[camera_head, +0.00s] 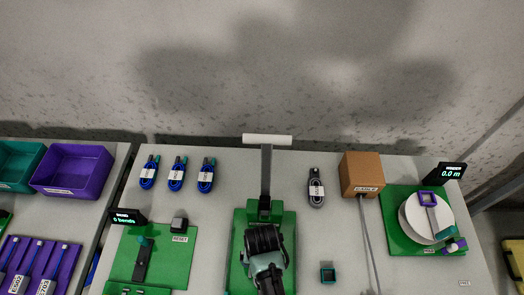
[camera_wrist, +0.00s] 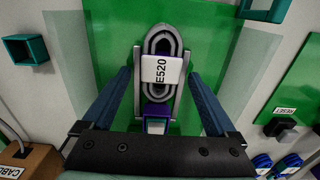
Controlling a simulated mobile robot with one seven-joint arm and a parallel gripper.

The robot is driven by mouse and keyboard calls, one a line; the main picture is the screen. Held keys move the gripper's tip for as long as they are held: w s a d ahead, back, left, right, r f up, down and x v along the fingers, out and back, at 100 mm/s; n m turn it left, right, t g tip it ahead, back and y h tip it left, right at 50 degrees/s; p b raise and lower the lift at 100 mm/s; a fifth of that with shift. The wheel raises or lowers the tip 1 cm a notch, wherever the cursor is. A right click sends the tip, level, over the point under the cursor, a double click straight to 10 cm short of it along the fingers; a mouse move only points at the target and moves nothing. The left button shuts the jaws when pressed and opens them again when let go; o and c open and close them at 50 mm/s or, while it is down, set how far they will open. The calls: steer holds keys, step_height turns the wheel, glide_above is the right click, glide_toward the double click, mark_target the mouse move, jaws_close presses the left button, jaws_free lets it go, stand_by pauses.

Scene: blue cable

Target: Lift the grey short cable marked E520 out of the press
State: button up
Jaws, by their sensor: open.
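The grey short cable (camera_wrist: 160,42) is a coiled bundle with a white label reading E520 in the wrist view. It lies between two thin upright grey walls on the green base of the press (camera_wrist: 105,40). In the head view the press (camera_head: 266,185) has a tall dark column with a pale crossbar. My wrist there hides the cable and much of the green base.
Three blue cables (camera_head: 176,174) lie at the back left. Another grey bundle (camera_head: 316,188) and a brown box (camera_head: 361,175) are right of the press. A small teal square holder (camera_head: 327,275) is nearer. The winder (camera_head: 425,218) stands at far right, the bend board (camera_head: 165,260) at left.

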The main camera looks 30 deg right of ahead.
jaws_close()
stand_by(0.5)
